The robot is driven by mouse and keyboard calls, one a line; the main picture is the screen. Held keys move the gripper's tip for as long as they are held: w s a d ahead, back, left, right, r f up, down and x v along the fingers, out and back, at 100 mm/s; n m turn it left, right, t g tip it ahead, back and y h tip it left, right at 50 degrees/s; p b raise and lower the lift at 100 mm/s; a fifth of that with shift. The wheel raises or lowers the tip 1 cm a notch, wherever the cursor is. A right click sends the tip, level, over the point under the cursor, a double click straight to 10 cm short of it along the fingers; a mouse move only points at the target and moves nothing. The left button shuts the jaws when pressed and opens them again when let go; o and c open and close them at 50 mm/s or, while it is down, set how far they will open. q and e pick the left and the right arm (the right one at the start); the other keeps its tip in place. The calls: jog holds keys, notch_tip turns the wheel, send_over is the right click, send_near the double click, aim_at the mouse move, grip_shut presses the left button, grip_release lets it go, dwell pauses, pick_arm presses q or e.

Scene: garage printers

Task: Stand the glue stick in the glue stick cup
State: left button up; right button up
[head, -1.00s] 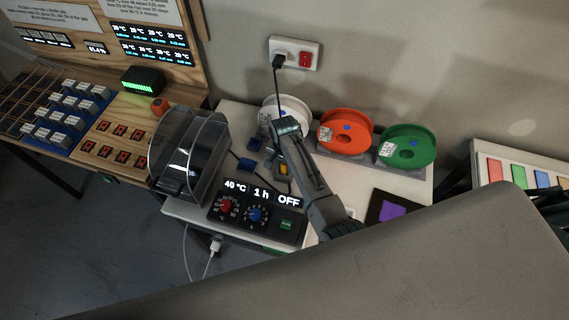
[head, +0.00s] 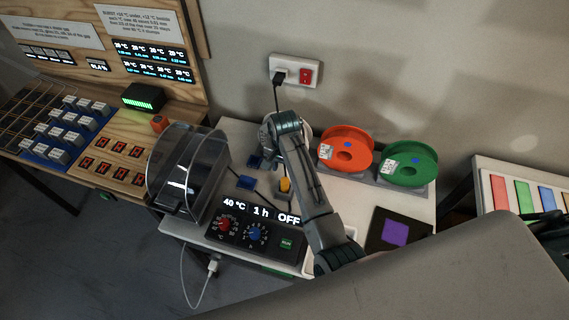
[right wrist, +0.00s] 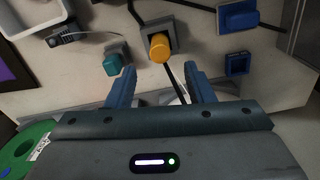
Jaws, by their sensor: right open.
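A yellow-orange round-ended piece (right wrist: 159,48) sits at a dark grey square block in the right wrist view; it also shows in the head view (head: 285,185). It may be the glue stick, but I cannot tell for sure. A small blue square holder with an opening (right wrist: 237,64) stands to its right, and a teal piece on a grey base (right wrist: 114,62) to its left. I cannot tell which holder is the glue stick cup. My right gripper (right wrist: 160,78) is open and empty, with the yellow piece ahead between its fingertips. My left gripper is not in view.
A blue block (right wrist: 238,16) and black cables lie nearby. Orange (head: 345,150) and green (head: 405,163) spools stand at the back. A clear-lidded dryer (head: 187,170) is left, a control panel (head: 255,238) in front. A purple-centred dark mat (head: 398,232) lies right.

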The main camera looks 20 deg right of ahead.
jog(key=shift+r, duration=1.8)
